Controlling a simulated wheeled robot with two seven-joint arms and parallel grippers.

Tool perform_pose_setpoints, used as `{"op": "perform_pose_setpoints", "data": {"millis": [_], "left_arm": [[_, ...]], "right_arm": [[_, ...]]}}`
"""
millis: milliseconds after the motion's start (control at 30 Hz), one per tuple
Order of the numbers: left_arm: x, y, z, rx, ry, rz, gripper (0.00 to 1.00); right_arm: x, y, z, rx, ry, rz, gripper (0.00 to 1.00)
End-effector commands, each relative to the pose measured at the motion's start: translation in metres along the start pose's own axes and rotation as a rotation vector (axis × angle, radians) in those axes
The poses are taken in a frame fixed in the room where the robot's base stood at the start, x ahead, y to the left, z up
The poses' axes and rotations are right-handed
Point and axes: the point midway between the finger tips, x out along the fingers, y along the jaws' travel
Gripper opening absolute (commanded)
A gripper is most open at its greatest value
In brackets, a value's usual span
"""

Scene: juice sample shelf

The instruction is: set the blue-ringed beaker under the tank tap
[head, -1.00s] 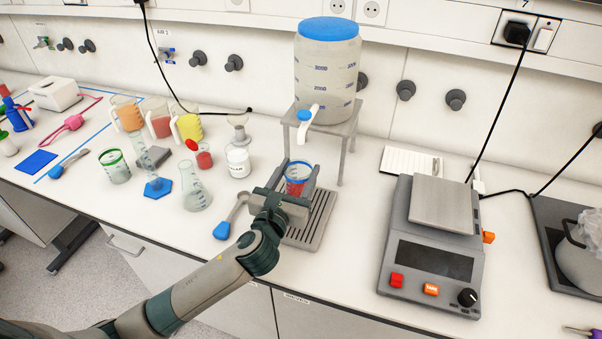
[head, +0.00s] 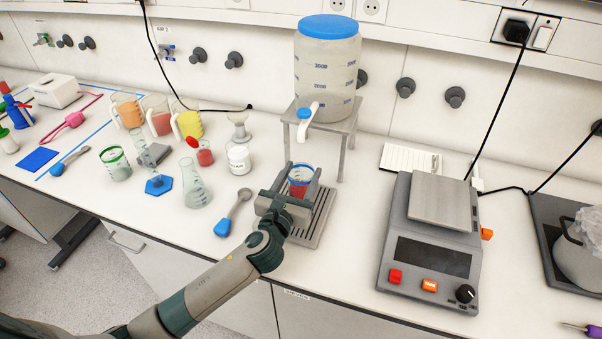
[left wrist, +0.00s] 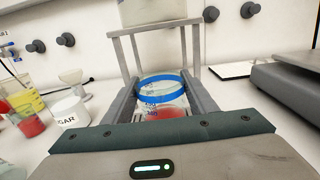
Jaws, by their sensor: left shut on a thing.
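The blue-ringed beaker (head: 300,176) stands upright over the grey slatted drip tray (head: 317,226), with something red at its bottom. Whether its base touches the tray is hidden. My left gripper (head: 299,178) is shut on the beaker, one finger on each side. The left wrist view shows the blue ring (left wrist: 165,84) between the fingers (left wrist: 164,98). The tank (head: 326,75) with a blue lid sits on a grey stand (head: 349,128). Its white tap (head: 306,125) with a blue knob hangs above and slightly behind the beaker. My right gripper is not in view.
A blue-handled spoon (head: 232,214) lies left of the drip tray. A flask (head: 195,186), a sugar jar (head: 238,158) and a green-ringed beaker (head: 115,163) stand further left. A scale (head: 433,240) stands to the right, with bare bench between it and the tray.

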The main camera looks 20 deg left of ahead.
Motion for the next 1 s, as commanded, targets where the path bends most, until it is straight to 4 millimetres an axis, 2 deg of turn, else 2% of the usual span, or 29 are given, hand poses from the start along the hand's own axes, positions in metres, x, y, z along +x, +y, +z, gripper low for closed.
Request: {"op": "perform_pose_setpoints", "data": {"millis": [367, 400, 467, 867, 1000], "left_arm": [[0.000, 0.000, -0.002, -0.001, -0.002, 0.000, 0.20], [0.000, 0.000, -0.002, -0.001, -0.001, 0.000, 0.59], [0.000, 0.000, -0.002, -0.001, -0.001, 0.000, 0.71], [0.000, 0.000, 0.002, 0.000, -0.001, 0.000, 0.71], [-0.010, 0.000, -0.001, 0.001, -0.001, -0.001, 0.71]], "right_arm": [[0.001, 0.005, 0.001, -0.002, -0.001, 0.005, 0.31], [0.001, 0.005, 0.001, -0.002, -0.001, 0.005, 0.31], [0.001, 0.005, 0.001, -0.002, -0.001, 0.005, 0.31], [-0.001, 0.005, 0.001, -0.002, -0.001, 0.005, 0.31], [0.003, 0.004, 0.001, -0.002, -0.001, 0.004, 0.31]]}}
